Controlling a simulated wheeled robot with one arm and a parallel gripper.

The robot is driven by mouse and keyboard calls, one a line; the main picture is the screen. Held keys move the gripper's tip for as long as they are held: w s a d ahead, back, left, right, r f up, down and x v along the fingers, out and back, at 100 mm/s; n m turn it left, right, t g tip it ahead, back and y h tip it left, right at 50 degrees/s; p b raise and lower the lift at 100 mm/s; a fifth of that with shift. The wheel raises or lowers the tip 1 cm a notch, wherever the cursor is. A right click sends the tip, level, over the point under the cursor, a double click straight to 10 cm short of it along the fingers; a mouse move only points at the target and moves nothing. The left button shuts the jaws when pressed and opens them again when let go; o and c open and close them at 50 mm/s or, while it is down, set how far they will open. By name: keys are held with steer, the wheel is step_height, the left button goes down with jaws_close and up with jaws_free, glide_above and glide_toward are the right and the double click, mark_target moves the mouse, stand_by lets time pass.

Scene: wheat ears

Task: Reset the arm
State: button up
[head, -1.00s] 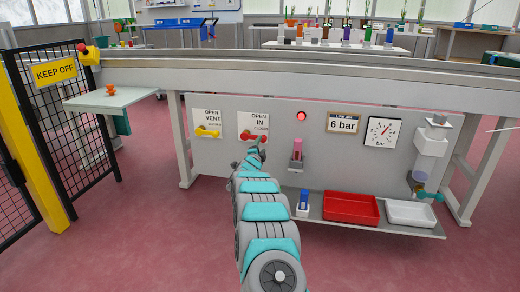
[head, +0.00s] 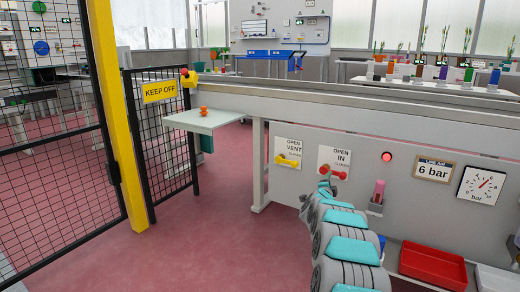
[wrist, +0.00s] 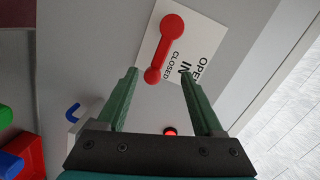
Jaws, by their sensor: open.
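My gripper (wrist: 158,74) is open in the wrist view, with its two green fingers apart and nothing held between them. A red handle (wrist: 165,47) on the white "OPEN IN CLOSED" plate (wrist: 208,42) lies beyond the fingertips. Its lower end appears between the tips; I cannot tell whether they touch. In the head view my arm reaches up from the bottom toward the panel. My gripper (head: 325,186) is small there, just below and left of the red handle (head: 334,172), and its fingers are hard to make out.
The yellow vent handle (head: 287,161) is left of the red one. A lit red lamp (head: 388,157), a pink item (head: 378,192) and a red tray (head: 432,264) are to the right. A yellow post (head: 118,120) and mesh fence stand left; open floor lies between.

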steer(key=s+a+r+n+g+y, duration=0.25)
steer(key=s+a+n+y, duration=0.25)
steer(key=s+a, duration=0.45)
steer(key=s+a+r+n+g+y, duration=0.25)
steer(key=s+a+n+y, duration=0.3)
steer(key=a, duration=0.65)
steer(key=s+a+n+g, duration=0.3)
steer(key=s+n+g, duration=0.35)
steer(key=s, duration=2.55)
steer(key=s+d+f+n+g+h, duration=0.1)
steer(key=s+d+f+n+g, duration=0.15)
steer(key=s, duration=1.15)
steer(key=s+d+f+n+g+h, duration=0.1)
steer(key=s+d+g+h, duration=0.15)
steer(key=s, duration=1.05)
step_height(320, 180, up, 14)
steer(key=y+p, duration=0.1)
steer(key=p, duration=1.2)
steer(key=shift+s+d+f, duration=0.2)
steer(key=shift+s+f, duration=0.05)
